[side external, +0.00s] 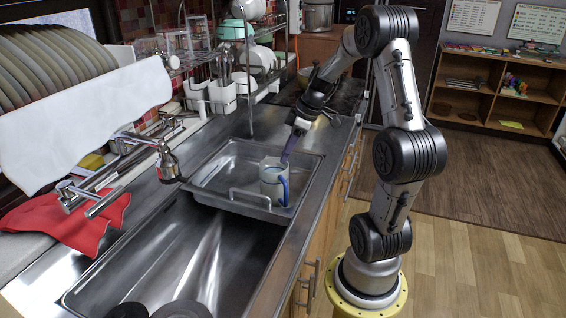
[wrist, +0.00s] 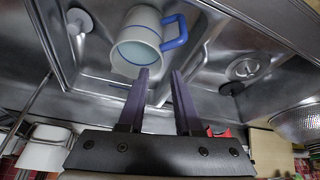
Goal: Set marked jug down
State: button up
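The jug (side external: 273,182) is pale with a blue handle. It stands upright in a shallow steel tray (side external: 232,206) set over the sink. In the wrist view the jug (wrist: 138,42) lies just beyond the fingertips, with its blue handle toward the right. My gripper (side external: 285,158) comes down from above at the jug's rear right, close to its rim. In the wrist view my gripper (wrist: 160,74) has its two purple fingers apart, with nothing between them. I cannot tell whether a fingertip touches the jug. No clear mark on the jug is readable.
The large sink basin (side external: 190,262) lies in front of the tray, with dark round items at its near edge. A faucet (side external: 167,165) reaches in from the left. A red cloth (side external: 70,222) and a plate rack (side external: 50,70) are at left. White utensil holders (side external: 221,97) hang behind.

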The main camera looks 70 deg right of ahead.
jog(key=s+a+r, duration=0.1)
jog(key=a+r, duration=0.3)
jog(key=a, duration=0.5)
jog(key=s+a+r, duration=0.1)
jog(key=a+r, duration=0.4)
jog(key=a, duration=0.3)
jog(key=s+a+m+t+h, duration=0.1)
jog(key=s+a+m, duration=0.2)
jog(key=s+a, duration=0.6)
jog(key=shift+r, duration=0.4)
